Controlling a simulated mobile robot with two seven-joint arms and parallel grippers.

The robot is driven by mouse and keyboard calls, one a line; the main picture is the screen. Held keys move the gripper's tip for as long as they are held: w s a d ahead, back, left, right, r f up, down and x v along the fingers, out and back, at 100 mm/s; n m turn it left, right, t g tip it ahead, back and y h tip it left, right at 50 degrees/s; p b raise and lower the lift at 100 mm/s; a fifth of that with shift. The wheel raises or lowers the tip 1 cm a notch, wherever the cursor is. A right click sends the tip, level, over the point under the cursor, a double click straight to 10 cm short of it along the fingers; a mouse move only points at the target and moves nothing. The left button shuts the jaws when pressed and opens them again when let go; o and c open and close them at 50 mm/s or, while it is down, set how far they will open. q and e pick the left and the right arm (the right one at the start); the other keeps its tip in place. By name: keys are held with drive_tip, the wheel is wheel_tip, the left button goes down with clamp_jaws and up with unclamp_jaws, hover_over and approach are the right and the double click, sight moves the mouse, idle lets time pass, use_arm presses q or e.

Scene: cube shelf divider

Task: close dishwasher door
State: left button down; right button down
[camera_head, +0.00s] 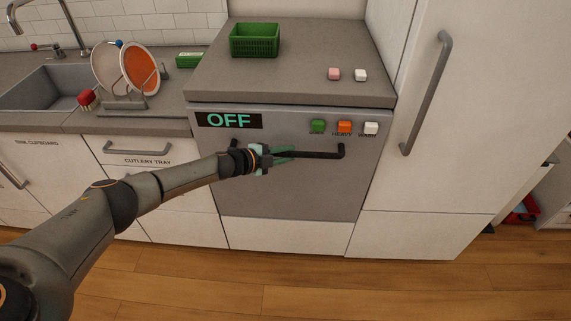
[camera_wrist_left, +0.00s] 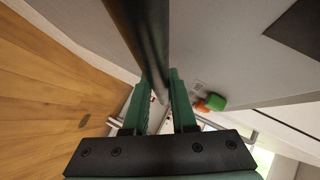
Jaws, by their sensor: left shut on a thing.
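The dishwasher door (camera_head: 300,190) is a grey panel below the counter in the head view. It stands upright and looks flush with the fronts beside it. Its black bar handle (camera_head: 325,155) runs across the upper part of the door. My left gripper (camera_head: 284,153) is shut on the handle near its middle and hides part of it. In the left wrist view the dark handle (camera_wrist_left: 140,30) passes between the green fingers of the left gripper (camera_wrist_left: 162,95). My right gripper is in no view.
A display reading OFF (camera_head: 229,121) and green, orange and white buttons (camera_head: 344,127) sit above the handle. A green basket (camera_head: 254,40) and two small cubes stand on the counter (camera_head: 290,85). A tall white cabinet (camera_head: 440,130) stands right. The wooden floor (camera_head: 300,275) is clear in front.

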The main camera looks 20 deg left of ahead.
use_arm(q)
drive_tip(key=shift+w+a+r, duration=0.1)
drive_tip(key=shift+w+a, duration=0.15)
drive_tip(key=shift+w, duration=0.6)
drive_tip(key=shift+s, duration=0.1)
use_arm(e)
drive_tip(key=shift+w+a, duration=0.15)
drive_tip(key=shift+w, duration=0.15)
use_arm(q)
drive_tip(key=c, duration=0.7)
unclamp_jaws()
drive_tip(key=shift+c, duration=0.2)
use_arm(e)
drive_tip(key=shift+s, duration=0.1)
use_arm(q)
drive_tip(key=shift+s, duration=0.1)
drive_tip(key=shift+s+a+r, duration=0.15)
drive_tip(key=shift+s, duration=0.05)
drive_tip(key=p+v, duration=0.2)
drive_tip(key=v, duration=0.9)
drive_tip(key=shift+s+a+r, duration=0.2)
drive_tip(key=shift+s+r, duration=0.05)
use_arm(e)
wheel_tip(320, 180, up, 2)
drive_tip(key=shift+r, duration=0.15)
